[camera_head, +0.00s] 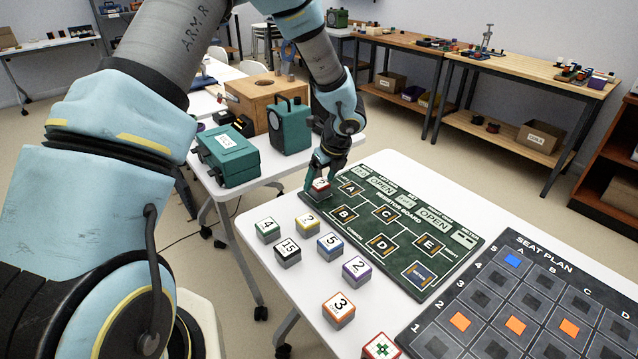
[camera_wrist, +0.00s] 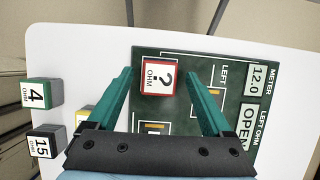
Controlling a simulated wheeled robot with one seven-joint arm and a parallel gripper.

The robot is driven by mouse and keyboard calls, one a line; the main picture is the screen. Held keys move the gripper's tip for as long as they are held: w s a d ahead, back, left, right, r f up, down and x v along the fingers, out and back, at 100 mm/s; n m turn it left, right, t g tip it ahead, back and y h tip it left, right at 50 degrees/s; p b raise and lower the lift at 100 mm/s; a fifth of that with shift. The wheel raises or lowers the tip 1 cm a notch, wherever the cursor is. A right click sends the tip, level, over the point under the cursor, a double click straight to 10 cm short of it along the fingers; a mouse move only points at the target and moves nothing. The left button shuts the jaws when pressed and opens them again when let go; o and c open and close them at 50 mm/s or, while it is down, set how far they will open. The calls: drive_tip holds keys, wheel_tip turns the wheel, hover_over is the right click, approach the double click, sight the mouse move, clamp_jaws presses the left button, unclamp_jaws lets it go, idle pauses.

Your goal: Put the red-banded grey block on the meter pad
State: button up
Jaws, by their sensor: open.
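The red-banded grey block (camera_wrist: 159,78) has a white top marked "? OHM" and sits at the left corner of the green resistor board (camera_wrist: 232,128). In the head view the block (camera_head: 320,186) is right under my gripper (camera_head: 321,172). In the wrist view my gripper (camera_wrist: 157,72) is open, with one green finger on each side of the block and gaps between. The block looks upright.
Several numbered blocks stand left of the board, including blocks 4 (camera_head: 268,230), 15 (camera_head: 287,251) and 3 (camera_head: 338,310). A dark seat plan board (camera_head: 471,296) lies at the right. Behind are a teal case (camera_head: 228,155) and a wooden box (camera_head: 262,98).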

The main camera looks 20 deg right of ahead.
drive_tip(key=v, duration=1)
drive_tip(key=s+a+r+n+g, duration=0.1)
drive_tip(key=s+a+n, duration=0.3)
drive_tip(key=a+n, duration=1.2)
drive_tip(key=s+a+r+n+g+h, duration=0.1)
drive_tip(key=s+a+r+n, duration=0.2)
drive_tip(key=a+n, duration=1.2)
drive_tip(key=s+a, duration=0.1)
drive_tip(key=a, duration=0.2)
drive_tip(key=shift+r+n+g, duration=0.4)
